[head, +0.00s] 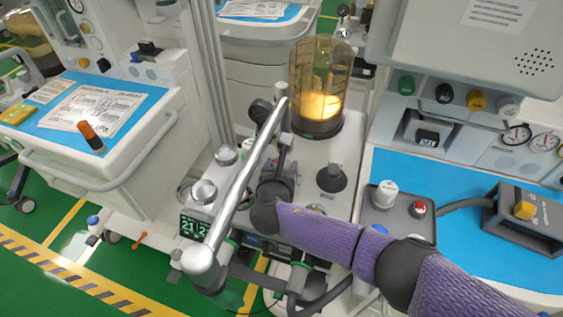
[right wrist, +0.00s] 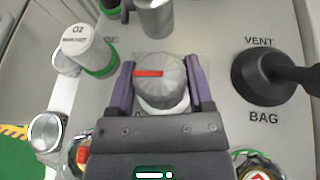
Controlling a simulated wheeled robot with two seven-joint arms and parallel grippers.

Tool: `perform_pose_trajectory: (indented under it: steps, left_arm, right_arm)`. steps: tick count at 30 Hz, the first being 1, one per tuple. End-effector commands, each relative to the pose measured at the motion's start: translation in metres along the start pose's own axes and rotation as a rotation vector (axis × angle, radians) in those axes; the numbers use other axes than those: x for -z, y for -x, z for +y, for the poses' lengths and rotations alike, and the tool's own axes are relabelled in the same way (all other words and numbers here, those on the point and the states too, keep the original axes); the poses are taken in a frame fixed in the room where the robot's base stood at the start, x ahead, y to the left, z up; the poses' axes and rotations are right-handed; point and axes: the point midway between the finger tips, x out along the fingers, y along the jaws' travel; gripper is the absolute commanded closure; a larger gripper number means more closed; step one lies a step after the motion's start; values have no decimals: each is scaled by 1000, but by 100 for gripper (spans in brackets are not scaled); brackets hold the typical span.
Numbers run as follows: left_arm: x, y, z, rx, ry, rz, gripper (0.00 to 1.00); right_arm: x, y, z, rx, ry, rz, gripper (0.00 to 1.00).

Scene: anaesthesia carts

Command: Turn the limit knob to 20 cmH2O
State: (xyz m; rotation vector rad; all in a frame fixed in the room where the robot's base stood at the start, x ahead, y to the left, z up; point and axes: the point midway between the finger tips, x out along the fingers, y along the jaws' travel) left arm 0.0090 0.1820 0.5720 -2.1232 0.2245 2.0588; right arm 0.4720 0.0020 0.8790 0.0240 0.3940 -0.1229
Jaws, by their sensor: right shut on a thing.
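The limit knob (right wrist: 172,92) is a pale grey ridged knob with a red line on its top, seen in the right wrist view. The red line points to the left in that view. My right gripper (right wrist: 160,80) is shut on the knob, with one purple finger on each side of it. Most of the scale around the knob is hidden or too small to read. In the head view my right gripper (head: 279,170) reaches down to the cart top and hides the knob. My left gripper is in neither view.
A black VENT/BAG lever (right wrist: 262,78) stands right of the knob. A white O2 knob (right wrist: 88,48) stands to the left. In the head view a slanted metal pipe (head: 240,185) passes close by my right gripper, and a lit clear cylinder (head: 320,75) stands behind.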

Motion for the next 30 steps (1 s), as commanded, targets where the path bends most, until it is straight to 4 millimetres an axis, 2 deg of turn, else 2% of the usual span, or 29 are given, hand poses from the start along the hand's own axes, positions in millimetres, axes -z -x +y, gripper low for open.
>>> perform_pose_trajectory:
  steps: [12, 29, 30]
  left_arm:
    - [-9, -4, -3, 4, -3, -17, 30]
    - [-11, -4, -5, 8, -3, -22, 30]
    - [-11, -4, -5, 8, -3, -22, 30]
  right_arm:
    - [0, 0, 0, 169, -69, 0, 93]
    - [-1, 0, 0, 195, -80, -3, 93]
    - [-1, -1, 0, 194, -80, -3, 32]
